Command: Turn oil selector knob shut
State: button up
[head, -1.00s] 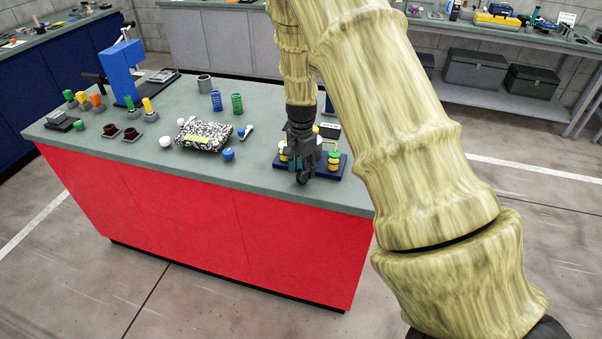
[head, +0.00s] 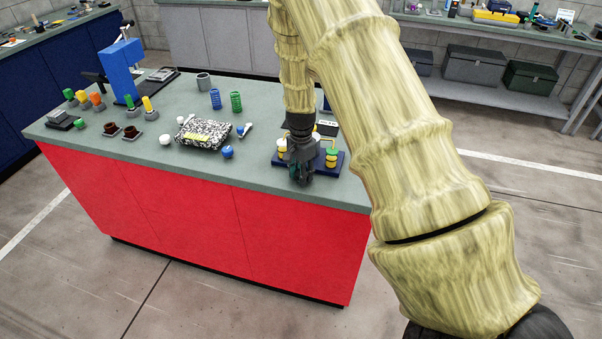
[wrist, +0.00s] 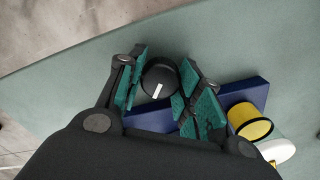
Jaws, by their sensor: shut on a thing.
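The black round knob (wrist: 160,76) with a white pointer mark shows in the wrist view, at the edge of the dark blue base (wrist: 246,94). My gripper (wrist: 164,86) is shut on the knob, with a teal-padded finger on each side of it. The white mark runs slightly aslant between the fingers. In the head view my gripper (head: 302,177) is at the front edge of the blue base (head: 336,169) and hides the knob. A yellow spool (wrist: 250,122) stands on the base, right of my fingers.
A green-topped spool (head: 331,156) is right of my gripper in the head view. The bench's front edge is close to my gripper.

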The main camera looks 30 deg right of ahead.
jog(key=shift+n, duration=0.3)
jog(key=n+b, duration=0.1)
jog(key=n, duration=0.3)
jog(key=shift+n, duration=2.1)
jog(key=o, duration=0.7)
jog(key=shift+o, duration=0.2)
notch_tip(320, 180, up, 12)
jog(key=shift+d+f, duration=0.1)
